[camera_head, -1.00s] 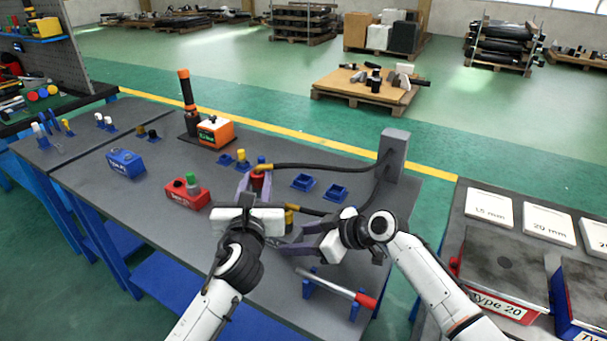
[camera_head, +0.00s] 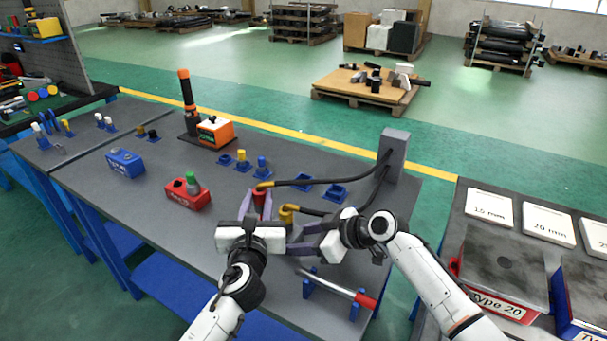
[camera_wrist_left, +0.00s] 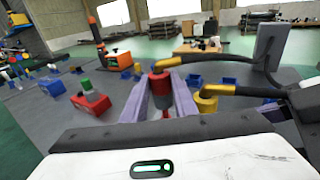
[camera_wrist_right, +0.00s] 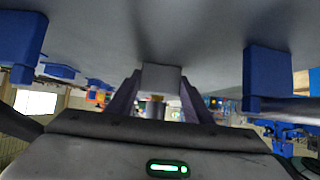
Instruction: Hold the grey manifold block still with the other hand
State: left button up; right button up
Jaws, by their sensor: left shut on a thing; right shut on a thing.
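My right gripper (camera_head: 299,240) is shut on the grey manifold block (camera_wrist_right: 161,78), which sits between its fingers in the right wrist view. In the head view the block is mostly hidden by my grippers. A yellow hose coupling (camera_head: 286,214) stands at the block; it also shows in the left wrist view (camera_wrist_left: 207,101). My left gripper (camera_head: 258,204) is shut on a red hose coupling (camera_head: 260,197), which stands upright between its fingers in the left wrist view (camera_wrist_left: 160,86). I cannot tell whether the red coupling touches the block.
Two black hoses run to a grey post (camera_head: 394,156). A red-handled bar (camera_head: 340,288) rests on blue supports in front. A red box (camera_head: 188,195), blue box (camera_head: 125,162), orange box (camera_head: 215,132), small plugs (camera_head: 241,157) and blue sockets (camera_head: 334,192) stand on the table (camera_head: 150,215).

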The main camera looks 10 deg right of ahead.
aim_at(261, 209)
pick_arm(q)
jog(key=shift+f, duration=1.3)
jog(key=shift+f, duration=0.25)
jog(key=o, duration=1.2)
jog(key=shift+d, duration=0.1)
jog(key=shift+s+r, duration=0.1)
jog(key=shift+s, duration=0.75)
pick_arm(e)
jog(key=shift+a, duration=0.1)
pick_arm(q)
jog(key=shift+s+a+r, duration=0.1)
jog(key=shift+s+a, duration=0.05)
jog(key=shift+s, duration=0.7)
jog(key=shift+s+a+r, duration=0.1)
jog(key=shift+s+a, duration=0.05)
jog(key=shift+s, duration=0.65)
